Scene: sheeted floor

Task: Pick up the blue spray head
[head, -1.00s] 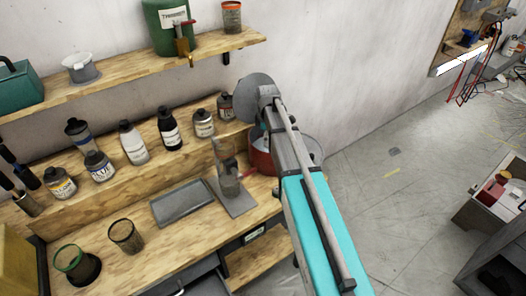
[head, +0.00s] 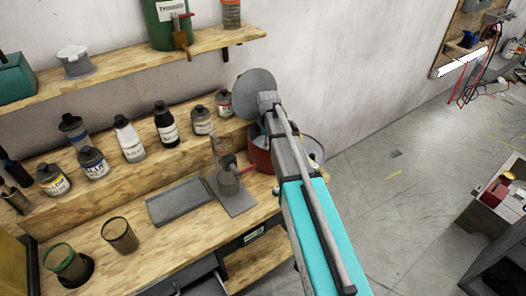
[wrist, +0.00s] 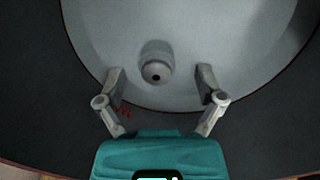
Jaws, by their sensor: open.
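In the wrist view a small rounded grey piece with a dark hole in its end (wrist: 156,65) lies on a pale round surface, between and just beyond the fingertips of my gripper (wrist: 160,78). My gripper is open and empty, with one finger on each side of the piece and not touching it. The piece looks grey here, so I cannot tell whether it is the blue spray head. My arm hides the gripper in the head view.
A red bucket (head: 261,161) stands behind my arm at the bench end. The wooden bench (head: 125,270) holds several bottles, a grey tray (head: 180,201) and mesh cups (head: 120,236). A shelf (head: 130,67) runs above. Open floor (head: 400,220) lies to the right.

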